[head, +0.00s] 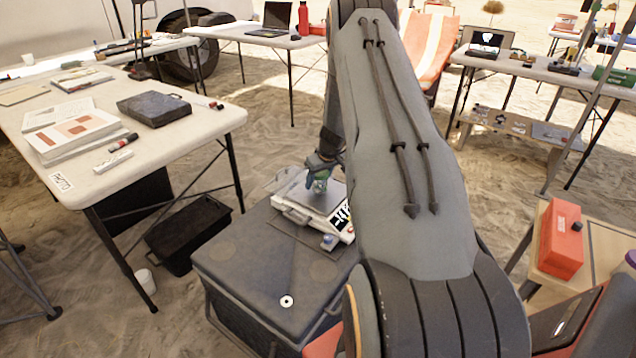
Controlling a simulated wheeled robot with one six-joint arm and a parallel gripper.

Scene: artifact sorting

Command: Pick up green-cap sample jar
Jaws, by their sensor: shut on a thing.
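The green-cap sample jar (320,185) is small in the head view, at the middle, over the flat plate of a scale (294,212). Green shows at its top, just under my gripper (319,171). My gripper points down from my arm and is shut on the jar. I cannot tell whether the jar's base touches the plate. My large grey arm fills the centre right and hides part of what lies behind it.
The scale stands on a dark case (235,262), with a small blue-topped item (328,241) by its front edge and a white ring (287,301) nearer. A table (180,150) with books stands left. A red box (561,240) is right. Sand lies between.

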